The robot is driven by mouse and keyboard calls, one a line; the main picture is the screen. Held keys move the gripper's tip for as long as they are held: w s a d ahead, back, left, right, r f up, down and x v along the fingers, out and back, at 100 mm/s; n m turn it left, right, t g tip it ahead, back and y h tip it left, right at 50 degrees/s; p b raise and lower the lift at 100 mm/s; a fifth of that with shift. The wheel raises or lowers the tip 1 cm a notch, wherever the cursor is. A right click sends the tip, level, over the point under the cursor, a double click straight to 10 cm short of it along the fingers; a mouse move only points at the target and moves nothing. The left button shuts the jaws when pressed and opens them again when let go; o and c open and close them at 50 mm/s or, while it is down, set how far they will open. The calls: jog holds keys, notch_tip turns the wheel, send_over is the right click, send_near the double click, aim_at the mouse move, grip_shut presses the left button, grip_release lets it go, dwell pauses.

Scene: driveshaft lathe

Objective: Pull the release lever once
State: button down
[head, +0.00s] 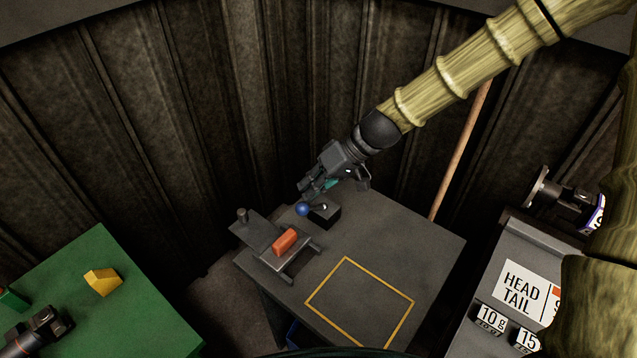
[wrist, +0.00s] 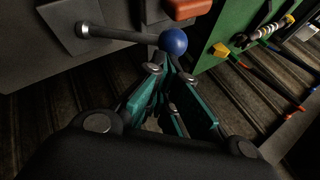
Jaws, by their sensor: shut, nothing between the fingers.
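The release lever is a rod with a blue ball knob (head: 302,209) on a dark block (head: 326,216) at the back of the grey table. In the wrist view the metal rod (wrist: 120,35) runs from a pivot at the left to the blue knob (wrist: 173,41). My gripper (head: 306,193) is at the knob, coming from above and behind. In the wrist view its teal fingers (wrist: 168,66) are shut and empty, with their tips just short of or against the knob. I cannot tell whether they touch it.
An orange-red block (head: 285,241) lies on a small dark stand beside the lever. A yellow square outline (head: 322,286) marks clear tabletop at the front. A green table (head: 140,310) with a yellow piece (head: 103,281) is at the left. A grey cabinet (head: 487,262) with labels is at the right.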

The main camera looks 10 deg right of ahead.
dwell(0.8)
jog(key=w+d+r+p, duration=0.2)
jog(key=w+d+p, duration=0.1)
jog(key=w+d, duration=0.1)
jog(key=shift+d+r, duration=0.2)
jog(key=shift+d, duration=0.4)
dwell(0.7)
dwell(0.3)
jog(key=shift+w+d+r+p, duration=0.3)
jog(key=shift+w+d, duration=0.2)
jog(key=shift+d, duration=0.1)
jog(key=shift+w+d+r+p, duration=0.25)
jog(key=shift+w+d, duration=0.2)
jog(key=shift+d, duration=0.2)
jog(key=shift+w+d+r+p, duration=0.3)
jog(key=shift+w+d, duration=0.2)
jog(key=shift+d, duration=0.1)
